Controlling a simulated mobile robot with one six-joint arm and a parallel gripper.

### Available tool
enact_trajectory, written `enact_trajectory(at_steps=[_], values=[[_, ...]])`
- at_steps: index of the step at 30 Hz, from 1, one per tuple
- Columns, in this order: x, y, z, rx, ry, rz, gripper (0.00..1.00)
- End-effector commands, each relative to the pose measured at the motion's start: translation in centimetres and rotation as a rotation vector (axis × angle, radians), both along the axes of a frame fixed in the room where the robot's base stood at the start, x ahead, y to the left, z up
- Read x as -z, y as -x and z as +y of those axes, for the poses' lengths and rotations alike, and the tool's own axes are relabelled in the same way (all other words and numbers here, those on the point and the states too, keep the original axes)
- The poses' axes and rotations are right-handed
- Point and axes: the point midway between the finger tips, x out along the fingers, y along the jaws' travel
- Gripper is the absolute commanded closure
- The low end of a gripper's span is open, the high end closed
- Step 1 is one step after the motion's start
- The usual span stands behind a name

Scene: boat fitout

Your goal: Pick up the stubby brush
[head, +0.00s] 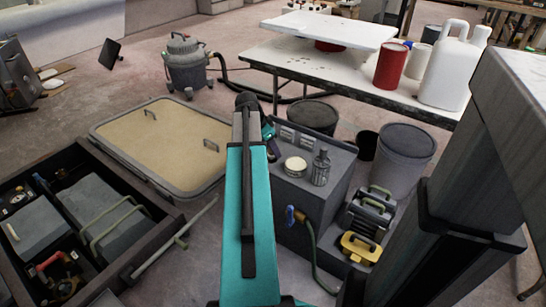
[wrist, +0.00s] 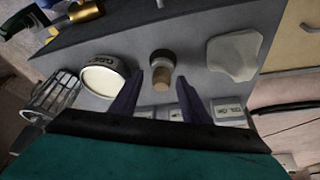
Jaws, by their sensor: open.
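A small stubby thing with a dark round body and a tan end, which looks like the stubby brush (wrist: 162,66), is on the grey top of a cabinet in the wrist view. My gripper (wrist: 164,82) is open, with one dark finger on each side of the brush's tan end. I cannot tell whether the fingertips are level with the brush or above it. No clear gap or contact shows at either finger. In the head view my arm hides the brush, and the gripper's fingers cannot be made out.
A round tin with a pale top (wrist: 103,78) sits close left of my gripper, with a wire-caged metal thing (wrist: 58,97) beyond it. A flat whitish piece (wrist: 233,55) lies to the right. The grey cabinet (head: 289,208) stands beside a grey bin (head: 401,157).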

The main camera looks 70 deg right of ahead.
Motion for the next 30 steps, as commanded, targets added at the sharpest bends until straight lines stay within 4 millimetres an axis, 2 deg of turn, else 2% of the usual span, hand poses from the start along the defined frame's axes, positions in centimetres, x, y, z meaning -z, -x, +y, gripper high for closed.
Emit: enact_trajectory(at_steps=[18, 24, 25, 26, 30], values=[[0.35, 0.10, -0.13, 0.000, 0.000, 0.000, 0.58], [0.35, 0.12, -0.13, 0.000, 0.000, 0.000, 0.89], [0.36, 0.12, -0.14, 0.000, 0.000, 0.000, 0.90], [0.37, 0.12, -0.13, 0.000, 0.000, 0.000, 1.00], [0.40, 0.12, -0.13, 0.000, -0.001, -0.001, 1.00]])
